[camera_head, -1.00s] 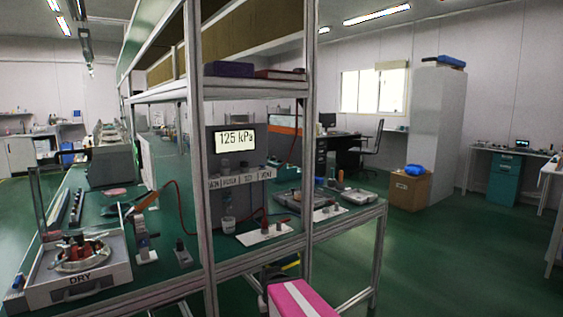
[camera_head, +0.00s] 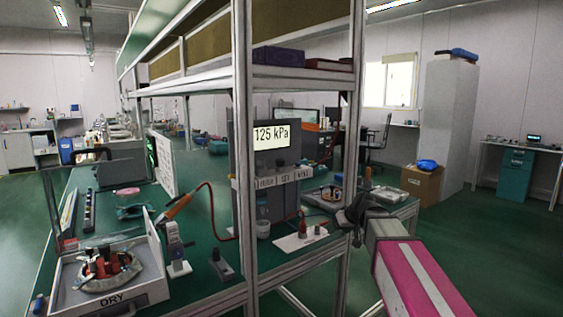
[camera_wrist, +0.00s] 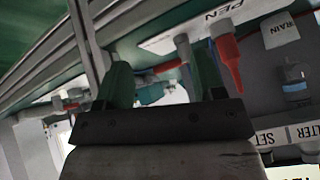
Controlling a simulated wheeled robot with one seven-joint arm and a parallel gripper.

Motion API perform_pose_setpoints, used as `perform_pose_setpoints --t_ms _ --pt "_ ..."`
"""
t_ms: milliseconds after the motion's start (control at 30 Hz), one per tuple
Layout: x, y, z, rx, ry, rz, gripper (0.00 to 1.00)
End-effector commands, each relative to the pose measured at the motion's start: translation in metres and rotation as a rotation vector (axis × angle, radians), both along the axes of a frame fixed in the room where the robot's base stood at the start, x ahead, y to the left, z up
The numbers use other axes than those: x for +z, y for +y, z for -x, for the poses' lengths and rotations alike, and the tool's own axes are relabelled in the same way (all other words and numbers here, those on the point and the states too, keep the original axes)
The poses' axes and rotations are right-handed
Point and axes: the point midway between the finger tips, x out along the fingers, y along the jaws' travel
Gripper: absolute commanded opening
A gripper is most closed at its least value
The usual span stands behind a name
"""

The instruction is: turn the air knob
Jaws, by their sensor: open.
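The grey air unit carries a display (camera_head: 271,136) reading 125 kPa, and a strip of labels (camera_head: 272,178) runs below it. Small dark knob-like parts (camera_head: 281,163) sit between display and labels; I cannot tell which is the air knob. A white plate (camera_head: 292,243) in front of the unit carries a red-topped part. The wrist view shows a red tapered part (camera_wrist: 228,55) by a partly hidden label ending in "PEN". My gripper (camera_head: 352,213) is at the frame post, right of the unit. Its two fingers are apart and seem empty in the wrist view (camera_wrist: 163,82).
A metal frame post (camera_head: 243,140) stands beside the unit, and another post (camera_head: 355,120) is close to my gripper. A shelf (camera_head: 290,78) hangs above. A box marked DRY (camera_head: 112,300) and an orange-handled tool (camera_head: 177,207) with a red hose are on the left bench.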

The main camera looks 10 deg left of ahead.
Motion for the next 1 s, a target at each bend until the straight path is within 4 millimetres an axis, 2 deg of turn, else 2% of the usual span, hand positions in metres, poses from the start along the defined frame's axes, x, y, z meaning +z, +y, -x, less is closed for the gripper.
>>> perform_pose_setpoints --t_ms 33,100,300,400,500,600,700,867,1000 --pt "0.027 0.018 -0.01 0.037 -0.046 -0.025 0.63" --pt "0.062 0.04 -0.018 0.087 -0.111 -0.061 0.63" --pt "0.164 0.1 -0.027 0.225 -0.293 -0.159 0.63" --pt "0.208 0.124 -0.025 0.279 -0.368 -0.199 0.63" --pt "0.242 0.14 -0.022 0.318 -0.428 -0.23 0.63" --pt "0.263 0.151 -0.019 0.344 -0.466 -0.25 0.63" --pt "0.274 0.156 -0.018 0.356 -0.485 -0.26 0.63" --pt "0.272 0.167 -0.024 0.359 -0.489 -0.263 0.63" --pt "0.263 0.185 -0.034 0.36 -0.488 -0.262 0.63"
